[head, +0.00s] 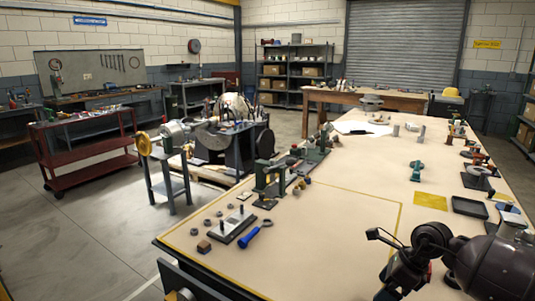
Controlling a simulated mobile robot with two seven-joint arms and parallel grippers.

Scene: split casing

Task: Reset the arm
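My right arm (478,262), dark and folded, comes in at the lower right corner over the near right part of the workbench (330,225). Its end part bends down toward the bottom edge, and a thin dark bracket sticks out to its left. I cannot make out its gripper fingers or whether they hold anything. My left gripper is not in view. A flat metal plate with two dark pegs (233,225) lies on the near left of the bench. A blue-handled tool (255,236) lies beside it, apart from my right arm.
Small nuts and a brown block (203,246) lie near the bench's left edge. Green fixtures (272,178) stand along that side. A green clamp (416,171), a yellow square (430,201) and a black tray (469,207) are on the right. The near middle is clear.

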